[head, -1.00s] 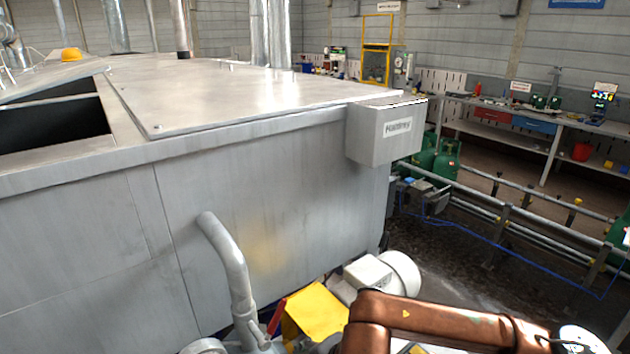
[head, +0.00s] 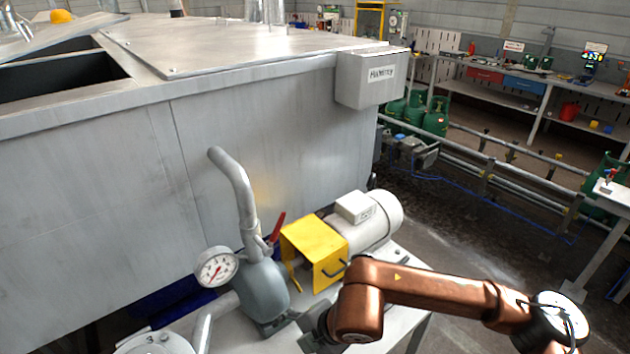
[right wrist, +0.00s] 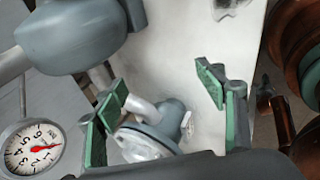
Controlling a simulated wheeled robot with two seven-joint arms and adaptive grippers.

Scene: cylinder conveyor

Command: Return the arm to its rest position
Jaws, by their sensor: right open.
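My right arm (head: 440,290), copper-brown with dark joints, comes in from the right in the head view and bends at a rounded joint in front of the pump unit. In the right wrist view my right gripper (right wrist: 163,88) is open, its green-padded fingers spread wide. A grey pipe fitting with a round flange (right wrist: 160,130) shows between and beyond the fingers; I cannot tell whether anything touches it. No held object shows. My left gripper and arm are not in view.
A big metal tank (head: 90,200) fills the left. Close to my arm stand a white motor (head: 375,220), yellow guard (head: 315,250), curved pipe (head: 235,185), red lever (head: 277,228) and dial gauge (head: 217,267). Green gas bottles (head: 436,116) and a workbench (head: 500,90) stand farther back.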

